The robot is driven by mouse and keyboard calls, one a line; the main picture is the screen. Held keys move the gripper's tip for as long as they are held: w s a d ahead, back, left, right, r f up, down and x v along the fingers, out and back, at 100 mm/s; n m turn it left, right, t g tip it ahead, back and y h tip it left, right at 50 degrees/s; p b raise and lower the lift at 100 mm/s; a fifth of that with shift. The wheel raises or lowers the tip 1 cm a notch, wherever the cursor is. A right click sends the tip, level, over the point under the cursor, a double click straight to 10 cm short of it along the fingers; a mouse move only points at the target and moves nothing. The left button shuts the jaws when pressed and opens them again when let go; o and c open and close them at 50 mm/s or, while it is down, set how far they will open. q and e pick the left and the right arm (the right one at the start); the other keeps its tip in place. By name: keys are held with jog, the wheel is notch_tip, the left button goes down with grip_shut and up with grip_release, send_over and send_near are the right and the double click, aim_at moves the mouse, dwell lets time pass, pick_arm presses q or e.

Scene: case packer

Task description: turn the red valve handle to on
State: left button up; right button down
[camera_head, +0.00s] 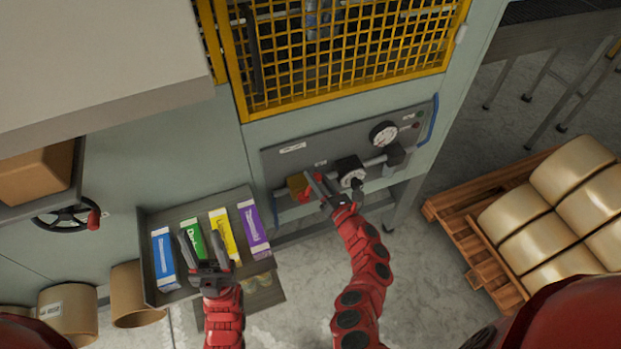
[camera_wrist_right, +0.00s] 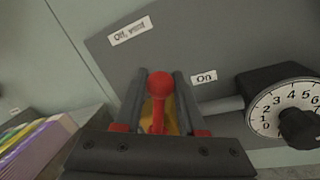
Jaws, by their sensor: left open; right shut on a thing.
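The red valve handle (camera_wrist_right: 159,88) has a round knob and a stem, and sits between the fingers of my right gripper (camera_wrist_right: 160,100) in the right wrist view. The gripper is shut on it. The brass valve body behind is mostly hidden. The label "On" (camera_wrist_right: 204,78) is just right of the fingers, and "Off, vent" (camera_wrist_right: 130,31) is above left. In the head view my right gripper (camera_head: 314,185) is at the valve body (camera_head: 297,183) on the grey panel. My left gripper (camera_head: 203,247) is open above the carton tray, holding nothing.
The panel (camera_head: 277,160) also carries a numbered dial (camera_head: 352,178) right of the valve and a gauge (camera_head: 384,134). The tray (camera_head: 150,285) holds blue, green, yellow and purple cartons. A black handwheel (camera_head: 62,216) is left; a loaded pallet (camera_head: 465,250) is right.

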jog(key=shift+w+d+f+m, duration=0.1)
jog(key=shift+d+f+m, duration=0.05)
jog(key=shift+d+m, duration=0.3)
jog(key=shift+w+d+f+m, duration=0.1)
jog(key=shift+d+f+m, duration=0.1)
jog(key=shift+m, duration=0.35)
jog(key=c, duration=0.5)
grip_release()
jog(key=b+v, duration=0.5)
jog(key=v, duration=1.2)
jog(key=shift+s+f, duration=0.2)
jog(key=shift+s, duration=0.05)
